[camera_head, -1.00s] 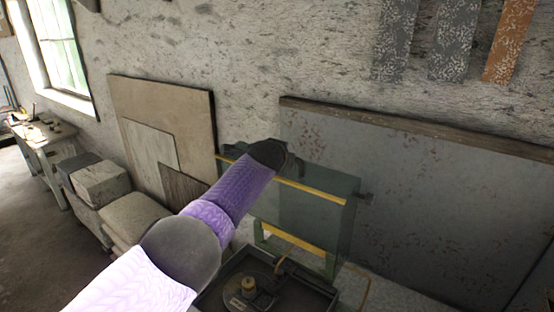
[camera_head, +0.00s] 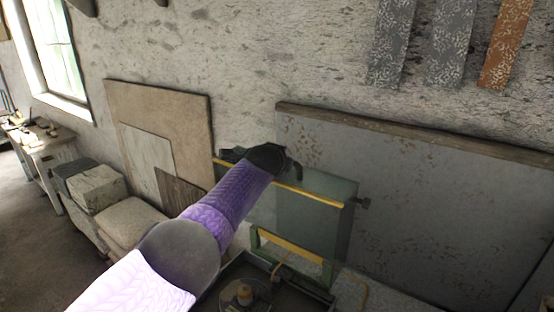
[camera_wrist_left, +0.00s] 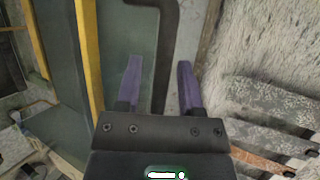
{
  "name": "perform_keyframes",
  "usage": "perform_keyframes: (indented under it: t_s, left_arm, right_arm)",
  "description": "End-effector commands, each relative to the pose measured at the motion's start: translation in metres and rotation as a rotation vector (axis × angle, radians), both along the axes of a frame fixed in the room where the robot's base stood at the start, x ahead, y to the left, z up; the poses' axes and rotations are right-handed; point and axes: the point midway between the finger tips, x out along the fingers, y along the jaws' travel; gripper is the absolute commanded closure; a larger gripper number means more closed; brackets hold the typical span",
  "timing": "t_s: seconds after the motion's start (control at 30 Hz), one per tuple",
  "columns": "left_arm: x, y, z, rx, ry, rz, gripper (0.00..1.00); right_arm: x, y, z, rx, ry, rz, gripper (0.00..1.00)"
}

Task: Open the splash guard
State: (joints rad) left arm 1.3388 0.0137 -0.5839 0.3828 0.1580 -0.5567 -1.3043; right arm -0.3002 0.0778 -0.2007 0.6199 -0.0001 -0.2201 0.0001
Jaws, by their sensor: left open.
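The splash guard (camera_head: 318,218) is a greenish, see-through panel with a yellow bar along its upper part, standing upright over a dark basin (camera_head: 250,268) in the head view. My left gripper (camera_head: 290,165) is at the guard's top edge, its fingers partly hidden by the wrist. In the left wrist view, the gripper (camera_wrist_left: 159,82) is open, with its two purple fingers on either side of a dark bent handle bar (camera_wrist_left: 166,45). I cannot tell whether a finger touches the bar. The guard's yellow bar (camera_wrist_left: 88,50) runs left of the fingers. My right gripper is out of view.
A large grey slab (camera_head: 420,200) leans on the wall behind and right of the guard. Brown boards (camera_head: 165,115) lean on the wall at left, behind stone blocks (camera_head: 95,187). A yellow and green frame (camera_head: 290,248) stands below the guard.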

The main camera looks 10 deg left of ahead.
Motion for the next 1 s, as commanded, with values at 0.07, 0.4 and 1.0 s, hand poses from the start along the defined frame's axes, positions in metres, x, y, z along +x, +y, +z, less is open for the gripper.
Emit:
perform_keyframes:
  t_s: [0.07, 0.4, 1.0]
  left_arm:
    - [0.0, 0.0, -0.002, 0.0, 0.005, 0.001, 0.45]
    - [-0.012, 0.002, 0.01, 0.0, 0.001, 0.003, 0.45]
    - [-0.083, -0.002, 0.035, -0.001, 0.0, 0.001, 0.45]
  right_arm:
    - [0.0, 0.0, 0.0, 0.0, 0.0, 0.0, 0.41]
    - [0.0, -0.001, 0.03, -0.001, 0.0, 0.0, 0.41]
    - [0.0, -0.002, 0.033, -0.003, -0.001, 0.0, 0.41]
